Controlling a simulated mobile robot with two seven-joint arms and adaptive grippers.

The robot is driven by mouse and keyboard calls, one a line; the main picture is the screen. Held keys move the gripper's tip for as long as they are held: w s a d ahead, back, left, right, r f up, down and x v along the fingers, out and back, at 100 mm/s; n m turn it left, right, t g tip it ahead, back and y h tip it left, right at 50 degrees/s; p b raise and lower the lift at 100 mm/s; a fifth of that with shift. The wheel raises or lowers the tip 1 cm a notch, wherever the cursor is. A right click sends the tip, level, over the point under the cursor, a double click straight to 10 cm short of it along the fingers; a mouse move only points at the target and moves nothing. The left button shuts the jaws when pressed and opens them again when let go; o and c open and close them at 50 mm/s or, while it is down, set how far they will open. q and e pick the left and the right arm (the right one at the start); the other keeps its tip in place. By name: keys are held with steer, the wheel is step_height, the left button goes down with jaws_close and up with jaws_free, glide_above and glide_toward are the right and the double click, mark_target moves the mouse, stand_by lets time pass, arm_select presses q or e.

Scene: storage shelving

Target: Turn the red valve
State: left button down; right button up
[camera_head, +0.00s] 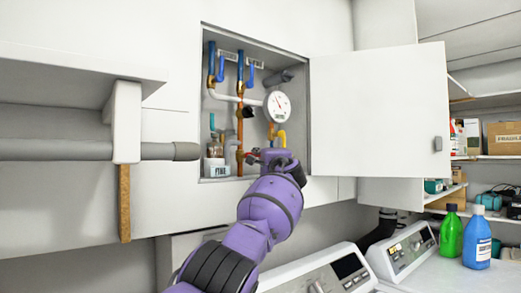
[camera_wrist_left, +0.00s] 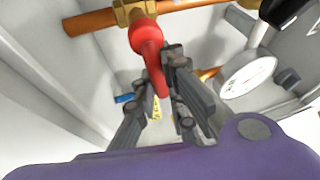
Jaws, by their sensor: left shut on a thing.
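The red valve (camera_wrist_left: 148,45) is a red lever handle on a brass fitting of a copper pipe in the wrist view. In the head view only a small red bit of it (camera_head: 252,157) shows low in the open wall cabinet. My left gripper (camera_wrist_left: 163,80) has its dark fingers on both sides of the red handle and is shut on it. In the head view the purple left arm reaches up to the cabinet, and its wrist hides most of the gripper (camera_head: 264,155) and valve. My right gripper is in neither view.
The cabinet door (camera_head: 385,115) stands open to the right. Inside are blue-handled pipes (camera_head: 240,70), a round gauge (camera_head: 278,106) and a bottle (camera_head: 214,152). A grey horizontal pipe (camera_head: 80,151) sticks out at left. Below right are machines (camera_head: 320,275) and bottles (camera_head: 478,240).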

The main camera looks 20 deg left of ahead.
arm_select(q)
steer(key=shift+s+m+p, duration=0.1)
steer(key=shift+m+p, duration=0.2)
steer(key=shift+m, duration=0.1)
steer(key=shift+f+m+h, duration=0.2)
steer(key=shift+m+h, duration=0.1)
steer(key=shift+f, duration=0.25)
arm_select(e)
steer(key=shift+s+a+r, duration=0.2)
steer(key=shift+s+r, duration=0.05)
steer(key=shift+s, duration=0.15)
arm_select(q)
steer(key=c, duration=1.8)
jaws_free()
steer(key=shift+c, duration=0.2)
steer(key=shift+s+d, duration=0.4)
steer(key=shift+d, duration=0.1)
steer(key=v, duration=1)
steer(key=shift+s, duration=0.35)
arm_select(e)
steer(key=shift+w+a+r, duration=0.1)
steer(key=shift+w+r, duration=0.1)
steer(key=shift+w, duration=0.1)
arm_select(q)
steer(key=shift+d, duration=0.1)
